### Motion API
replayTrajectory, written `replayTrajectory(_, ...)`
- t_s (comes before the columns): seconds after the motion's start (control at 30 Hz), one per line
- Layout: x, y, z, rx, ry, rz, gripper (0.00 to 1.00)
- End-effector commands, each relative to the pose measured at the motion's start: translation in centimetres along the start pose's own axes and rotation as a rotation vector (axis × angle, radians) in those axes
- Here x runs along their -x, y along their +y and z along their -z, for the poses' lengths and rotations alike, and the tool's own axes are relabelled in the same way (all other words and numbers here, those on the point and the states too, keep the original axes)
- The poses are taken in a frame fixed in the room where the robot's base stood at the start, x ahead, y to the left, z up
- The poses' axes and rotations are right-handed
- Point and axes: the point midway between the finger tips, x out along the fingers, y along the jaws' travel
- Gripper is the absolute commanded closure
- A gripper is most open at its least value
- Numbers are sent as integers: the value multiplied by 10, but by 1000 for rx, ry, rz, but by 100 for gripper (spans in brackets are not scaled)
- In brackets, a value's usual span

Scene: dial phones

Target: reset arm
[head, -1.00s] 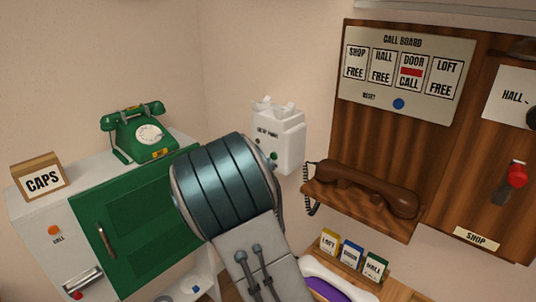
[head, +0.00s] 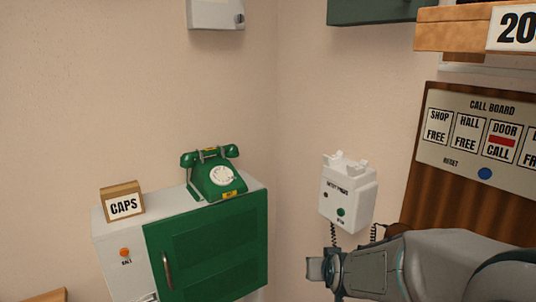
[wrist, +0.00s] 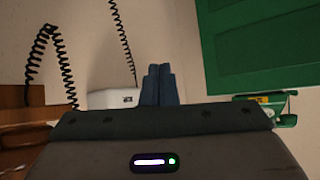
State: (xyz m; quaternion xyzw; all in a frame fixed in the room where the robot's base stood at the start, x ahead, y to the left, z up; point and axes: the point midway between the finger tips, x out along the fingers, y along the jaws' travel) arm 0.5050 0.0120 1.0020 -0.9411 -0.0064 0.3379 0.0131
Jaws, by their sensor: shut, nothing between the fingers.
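My gripper's two dark fingers show in the wrist view (wrist: 158,84), pressed together with nothing between them. In the head view my arm reaches in from the lower right, and its end (head: 315,269) is in free air below the white entry phone (head: 347,192), left of the call board (head: 470,135). The wrist view is upside down. It shows the entry phone (wrist: 112,98) beside the fingers, and the green cabinet door (wrist: 265,40) to the right. My arm hides what lies below the call board.
A green dial phone (head: 213,174) and a CAPS sign (head: 122,203) stand on the cabinet (head: 122,262). Coiled cords (wrist: 65,75) hang close to my gripper.

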Motion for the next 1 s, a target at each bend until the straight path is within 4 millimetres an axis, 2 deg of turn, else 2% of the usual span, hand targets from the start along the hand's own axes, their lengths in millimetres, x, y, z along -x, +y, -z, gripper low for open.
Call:
replayTrajectory(0.03,13,0,-5,-7,-41,13,100)
replayTrajectory(0.3,79,-2,-53,-14,-301,49,100)
replayTrajectory(0.6,152,7,-104,-5,-554,-4,100)
replayTrajectory(0.8,172,11,-119,-3,-627,-33,100)
replayTrajectory(1.0,174,11,-120,-4,-635,-36,100)
